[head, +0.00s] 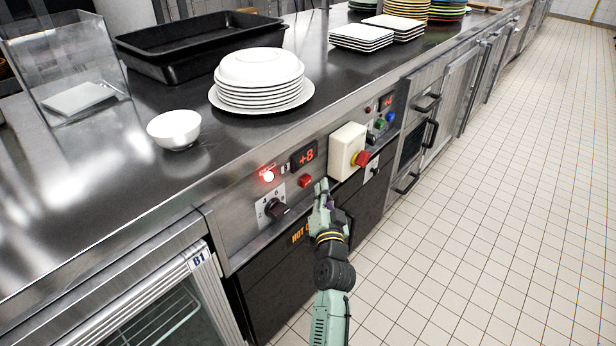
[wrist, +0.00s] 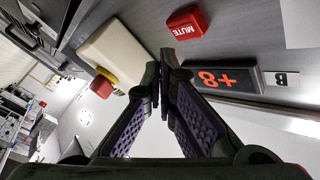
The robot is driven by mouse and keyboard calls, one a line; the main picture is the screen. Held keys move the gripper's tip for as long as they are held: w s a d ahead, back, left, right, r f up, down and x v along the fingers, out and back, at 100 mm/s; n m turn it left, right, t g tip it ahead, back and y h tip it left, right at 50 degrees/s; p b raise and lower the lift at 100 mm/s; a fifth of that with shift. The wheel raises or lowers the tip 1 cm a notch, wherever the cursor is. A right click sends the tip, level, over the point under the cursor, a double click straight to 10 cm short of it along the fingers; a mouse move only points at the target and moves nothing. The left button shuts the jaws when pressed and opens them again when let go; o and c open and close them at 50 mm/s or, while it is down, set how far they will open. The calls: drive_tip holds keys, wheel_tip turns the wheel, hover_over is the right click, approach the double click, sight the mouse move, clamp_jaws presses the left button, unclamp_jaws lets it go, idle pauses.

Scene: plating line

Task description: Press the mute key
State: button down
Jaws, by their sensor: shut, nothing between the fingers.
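The mute key is a red block with white MUTE lettering, at the top middle of the wrist view (wrist: 188,22). In the head view it is the small red key (head: 305,181) on the front panel, below the +8 display. My gripper (head: 322,184) is in front of the panel, to the right of the key in the head view. In the wrist view its fingertips (wrist: 166,55) are together and empty, just below the key in the picture. I see no contact with the key; the exact gap is hard to tell.
A cream box with a red emergency knob (head: 361,158) juts out right of the key. The +8 display (head: 304,155), a lit red lamp (head: 268,176) and a black rotary knob (head: 277,208) are nearby. Stacked plates (head: 262,80) and a white bowl (head: 174,129) stand on the counter above.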

drive_tip(key=shift+w+a, duration=0.3)
drive_tip(key=shift+a, duration=0.15)
drive_tip(key=shift+a, duration=0.1)
idle(1.1)
drive_tip(key=shift+w+a+p, duration=0.25)
drive_tip(key=shift+p, duration=0.1)
drive_tip(key=shift+w+a+p, duration=0.3)
drive_tip(key=shift+a+p, duration=0.05)
drive_tip(key=shift+a, duration=0.1)
idle(1.0)
drive_tip(key=shift+d+f, duration=0.1)
drive_tip(key=shift+s+d+b, duration=0.55)
drive_tip(key=shift+d+b, duration=0.15)
drive_tip(key=shift+b, duration=0.1)
